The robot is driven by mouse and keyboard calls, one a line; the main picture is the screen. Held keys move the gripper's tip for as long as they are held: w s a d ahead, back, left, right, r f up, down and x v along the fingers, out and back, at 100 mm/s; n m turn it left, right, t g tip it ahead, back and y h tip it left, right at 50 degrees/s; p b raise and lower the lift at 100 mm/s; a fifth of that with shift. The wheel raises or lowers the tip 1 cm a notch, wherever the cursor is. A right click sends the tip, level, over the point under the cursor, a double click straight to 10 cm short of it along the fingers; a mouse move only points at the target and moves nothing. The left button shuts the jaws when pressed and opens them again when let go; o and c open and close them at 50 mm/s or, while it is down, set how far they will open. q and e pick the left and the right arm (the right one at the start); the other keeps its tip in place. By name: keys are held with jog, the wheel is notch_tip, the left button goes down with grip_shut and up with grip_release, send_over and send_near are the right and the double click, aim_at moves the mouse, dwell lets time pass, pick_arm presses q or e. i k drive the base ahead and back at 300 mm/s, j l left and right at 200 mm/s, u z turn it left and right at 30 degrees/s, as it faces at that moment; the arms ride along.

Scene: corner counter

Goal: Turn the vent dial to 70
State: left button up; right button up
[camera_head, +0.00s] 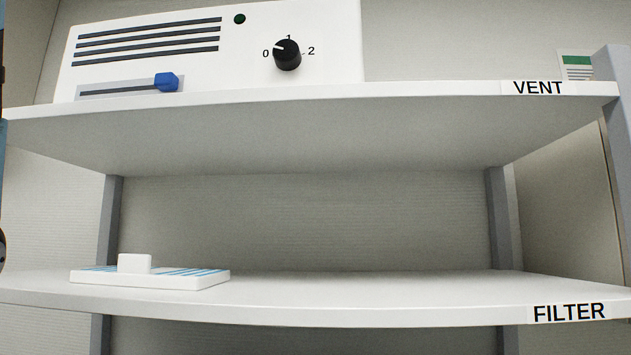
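A round black dial (287,55) sits on the front of a white vent unit (330,30) on the upper shelf, labelled VENT. Its printed marks read 0 at the left, 1 at the top and 2 at the right; no 70 shows. The dial's white pointer mark is at its upper left, between 0 and 1. A small dark green lamp (240,19) is left of the dial. The unit also has a slider with a blue knob (167,82) at the right end of its track. Neither gripper is in view.
The upper shelf (440,95) is clear right of the unit, up to a small card (576,66). The lower shelf (400,295), labelled FILTER, holds a flat white filter piece (150,281) with blue stripes. Grey posts (497,220) support the shelves.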

aim_at(287, 54)
jog(key=k+j, duration=0.1)
jog(key=k, duration=0.9)
